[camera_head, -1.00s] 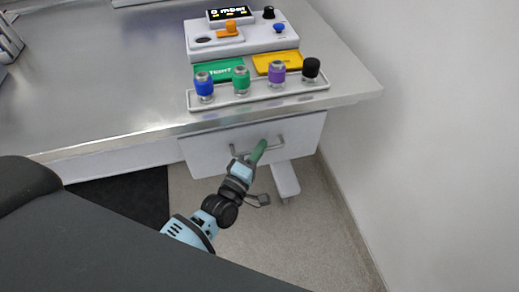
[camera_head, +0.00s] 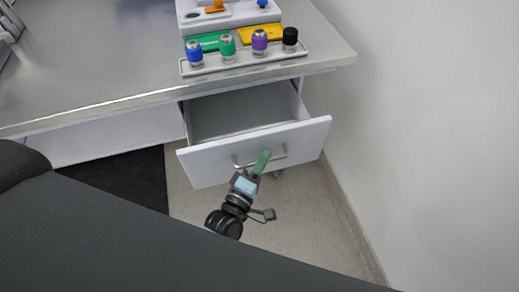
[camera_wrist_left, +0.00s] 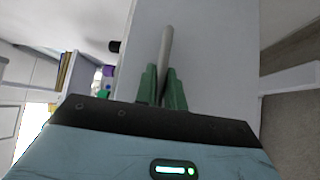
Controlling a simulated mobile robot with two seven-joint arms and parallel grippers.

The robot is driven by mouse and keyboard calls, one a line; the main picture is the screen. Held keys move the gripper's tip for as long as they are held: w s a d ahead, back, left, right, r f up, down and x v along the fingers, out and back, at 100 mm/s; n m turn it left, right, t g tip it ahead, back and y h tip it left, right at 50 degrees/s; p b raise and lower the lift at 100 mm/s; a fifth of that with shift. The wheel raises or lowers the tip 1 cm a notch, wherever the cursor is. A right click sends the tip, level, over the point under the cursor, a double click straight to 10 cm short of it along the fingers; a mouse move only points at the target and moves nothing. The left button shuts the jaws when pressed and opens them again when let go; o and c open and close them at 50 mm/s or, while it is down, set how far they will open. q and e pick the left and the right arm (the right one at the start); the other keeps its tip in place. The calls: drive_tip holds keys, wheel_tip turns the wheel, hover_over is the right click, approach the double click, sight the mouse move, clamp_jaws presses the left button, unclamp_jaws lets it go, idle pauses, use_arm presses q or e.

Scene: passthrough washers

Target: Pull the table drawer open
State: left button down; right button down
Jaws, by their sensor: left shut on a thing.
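The table drawer (camera_head: 215,164) is white and stands well out from under the grey table top, its empty inside showing in the head view. A thin metal bar handle (camera_head: 279,155) runs across its front. My left gripper (camera_head: 262,160) has green fingers and is shut on the handle, near its middle. In the left wrist view the green fingers (camera_wrist_left: 164,84) sit on either side of the handle bar (camera_wrist_left: 167,45), with the white drawer front behind. My right gripper is in neither view.
The steel table top (camera_head: 100,70) carries a rack (camera_head: 245,61) of several coloured-capped bottles near its front edge, with green and yellow trays and a device behind. A white wall (camera_head: 430,130) stands close on the right. Floor shows below the drawer.

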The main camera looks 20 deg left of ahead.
use_arm(q)
drive_tip(key=s+d, duration=0.4)
drive_tip(key=s, duration=0.2)
drive_tip(key=shift+s+d+p, duration=0.2)
drive_tip(key=shift+s+p, duration=0.1)
drive_tip(key=c, duration=1.5)
unclamp_jaws()
drive_tip(key=b+v, duration=0.1)
drive_tip(key=v, duration=0.6)
drive_tip(key=shift+s+a, duration=0.1)
drive_tip(key=shift+s, duration=0.3)
